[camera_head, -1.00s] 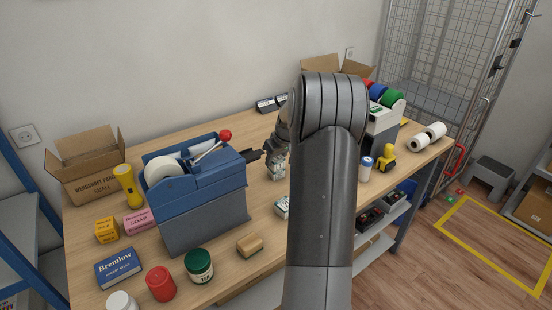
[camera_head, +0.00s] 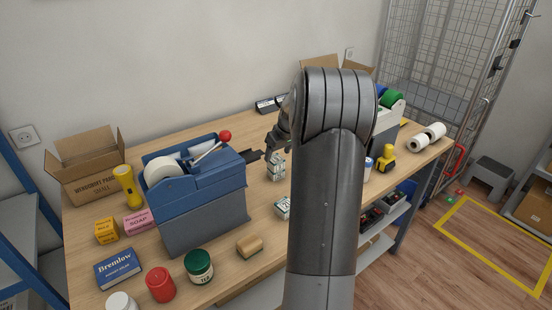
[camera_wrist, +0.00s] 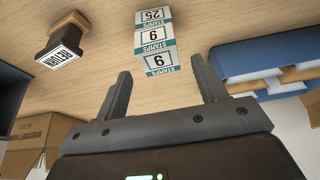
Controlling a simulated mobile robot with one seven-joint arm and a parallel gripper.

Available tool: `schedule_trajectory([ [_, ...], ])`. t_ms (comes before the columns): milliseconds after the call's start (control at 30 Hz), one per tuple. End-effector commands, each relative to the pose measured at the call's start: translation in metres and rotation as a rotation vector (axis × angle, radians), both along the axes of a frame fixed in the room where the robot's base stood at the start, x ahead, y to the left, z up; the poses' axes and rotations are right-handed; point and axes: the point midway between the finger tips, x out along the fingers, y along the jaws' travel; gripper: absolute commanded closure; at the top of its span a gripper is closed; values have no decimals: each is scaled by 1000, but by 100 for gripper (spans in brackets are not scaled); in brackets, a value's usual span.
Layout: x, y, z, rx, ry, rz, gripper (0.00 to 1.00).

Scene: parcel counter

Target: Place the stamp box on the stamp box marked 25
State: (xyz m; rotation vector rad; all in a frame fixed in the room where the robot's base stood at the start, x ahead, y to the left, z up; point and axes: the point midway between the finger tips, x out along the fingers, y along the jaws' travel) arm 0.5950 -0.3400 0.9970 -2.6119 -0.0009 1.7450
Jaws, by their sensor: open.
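A small stack of white-and-teal stamp boxes stands upright on the counter. In the wrist view, which is upside down, the stamp box marked 25 (camera_wrist: 154,17) is the lower one. A stamp box (camera_wrist: 155,40) with a 6 or 9, I cannot tell which, rests on it, its top face nearest me. The stack also shows in the head view (camera_head: 276,168). My gripper (camera_wrist: 163,82) is open and empty, fingers apart, just clear of the upper box. In the head view my gripper (camera_head: 272,148) is partly hidden by my arm.
Another stamp box (camera_head: 283,206) lies nearer the front. A blue tape dispenser (camera_head: 195,190) stands left of the stack.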

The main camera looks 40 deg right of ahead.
Motion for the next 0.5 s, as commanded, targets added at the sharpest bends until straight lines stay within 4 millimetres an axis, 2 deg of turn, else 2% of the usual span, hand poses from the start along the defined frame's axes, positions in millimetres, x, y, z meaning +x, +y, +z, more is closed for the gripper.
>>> schedule_trajectory([
  [33, -5, -1, 13, -4, -4, -2, 35],
  [200, -18, -1, 45, -3, -3, -1, 35],
  [300, -24, 0, 59, -3, -2, 0, 35],
  [500, -30, 0, 73, -1, -1, 0, 35],
])
